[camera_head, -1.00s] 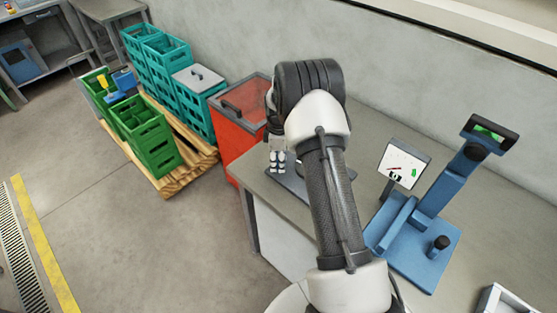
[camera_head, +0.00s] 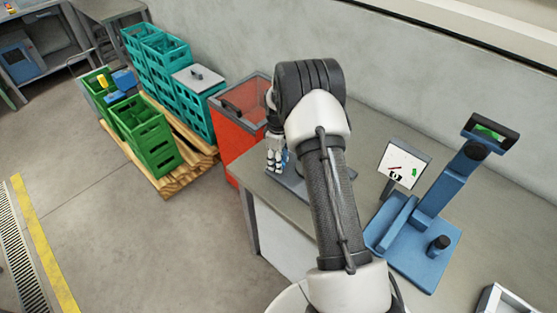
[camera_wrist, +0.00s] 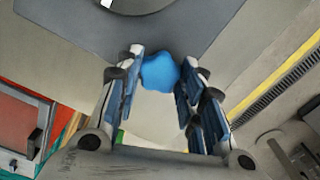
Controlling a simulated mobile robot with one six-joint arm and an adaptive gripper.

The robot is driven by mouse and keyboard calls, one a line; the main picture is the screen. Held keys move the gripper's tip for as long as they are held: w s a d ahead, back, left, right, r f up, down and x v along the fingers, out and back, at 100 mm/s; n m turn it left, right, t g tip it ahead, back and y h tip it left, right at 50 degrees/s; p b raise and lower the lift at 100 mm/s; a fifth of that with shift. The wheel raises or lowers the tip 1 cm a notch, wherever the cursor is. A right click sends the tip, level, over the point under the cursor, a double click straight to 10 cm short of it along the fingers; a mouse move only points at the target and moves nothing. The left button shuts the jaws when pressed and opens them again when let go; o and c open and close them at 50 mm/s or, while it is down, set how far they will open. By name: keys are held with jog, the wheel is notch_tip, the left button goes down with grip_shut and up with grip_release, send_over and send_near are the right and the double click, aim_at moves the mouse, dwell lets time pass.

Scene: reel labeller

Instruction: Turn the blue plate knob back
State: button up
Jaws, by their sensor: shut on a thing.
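The blue plate knob (camera_wrist: 160,72) is a lobed blue piece in the wrist view, at the edge of a dark grey plate (camera_wrist: 205,22). My gripper (camera_wrist: 160,80) is shut on it, with a finger pad at each side. In the head view my gripper (camera_head: 276,156) is at the near left edge of the bench, over the grey plate (camera_head: 290,185). My arm hides most of the plate there, and I cannot make out the knob clearly.
A blue stand (camera_head: 420,235) with a black knob and a dial card (camera_head: 402,163) stands on the bench to the right. A red bin (camera_head: 240,120) is close left of my gripper. Green crates (camera_head: 145,135) stand on a pallet farther left.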

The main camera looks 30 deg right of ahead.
jog(key=m, duration=0.4)
jog(key=shift+m, duration=0.3)
jog(key=m, duration=0.4)
jog(key=shift+m, duration=0.3)
jog(key=m, duration=0.4)
jog(key=shift+m, duration=0.3)
jog(key=m, duration=0.4)
jog(key=shift+b, duration=0.3)
jog(key=m, duration=0.9)
jog(key=shift+m, duration=0.3)
jog(key=m, duration=0.8)
jog(key=shift+m, duration=0.3)
